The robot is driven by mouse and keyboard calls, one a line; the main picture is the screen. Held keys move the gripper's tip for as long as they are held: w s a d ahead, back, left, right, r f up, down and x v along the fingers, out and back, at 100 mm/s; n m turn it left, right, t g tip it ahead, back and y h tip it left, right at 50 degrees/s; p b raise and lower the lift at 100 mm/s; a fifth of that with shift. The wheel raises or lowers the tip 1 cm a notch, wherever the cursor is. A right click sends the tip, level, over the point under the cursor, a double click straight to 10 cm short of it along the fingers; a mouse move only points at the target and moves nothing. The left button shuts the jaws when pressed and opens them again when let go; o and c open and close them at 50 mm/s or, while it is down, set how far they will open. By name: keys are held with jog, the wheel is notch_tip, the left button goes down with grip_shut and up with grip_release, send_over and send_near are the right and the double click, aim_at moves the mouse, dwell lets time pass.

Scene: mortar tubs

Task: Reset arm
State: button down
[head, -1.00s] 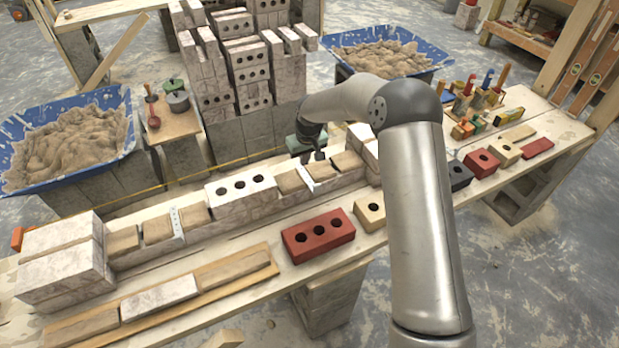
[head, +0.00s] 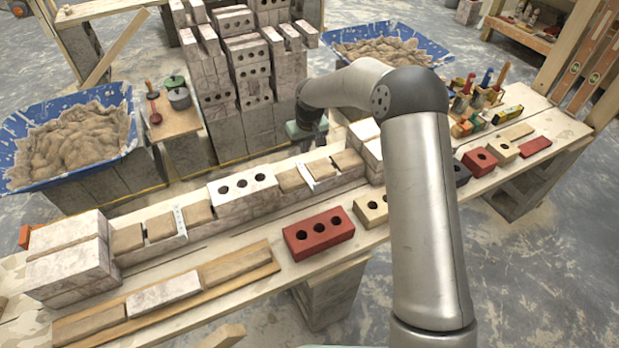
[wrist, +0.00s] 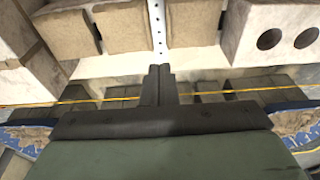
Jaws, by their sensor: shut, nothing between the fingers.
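My gripper (head: 320,150) is shut and empty in the head view, held above the far side of the low brick wall. In the wrist view its dark fingers (wrist: 159,72) are together, above the green-grey gripper body. The low wall carries tan mortar beds (head: 347,163) and a white three-hole brick (head: 243,188). A thin white strip (head: 308,178) lies between mortar beds near my gripper. The upper arm hides part of the wall's right end.
A tall brick stack (head: 235,80) stands behind the wall, left of my gripper. Blue mortar tubs stand at left (head: 128,130) and back right (head: 437,50). A red brick (head: 318,234) lies in front. Tools (head: 488,90) and small bricks crowd the bench's right end.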

jog(key=s+d+r+m+h, duration=0.1)
jog(key=s+d+r, duration=0.55)
jog(key=s, duration=0.35)
jog(key=s+d+r+m+h, duration=0.1)
jog(key=s+d+r, duration=0.55)
jog(key=s, duration=0.25)
jog(key=s+d+m, duration=0.1)
jog(key=s+d, duration=0.1)
jog(key=s, duration=0.9)
jog(key=s+d+r+m+g+y, duration=0.1)
jog(key=s+d+m, duration=0.1)
jog(key=s, duration=0.8)
jog(key=shift+s+d+g, duration=0.3)
jog(key=shift+s+d, duration=0.05)
jog(key=shift+d, duration=0.25)
jog(key=shift+r, duration=0.1)
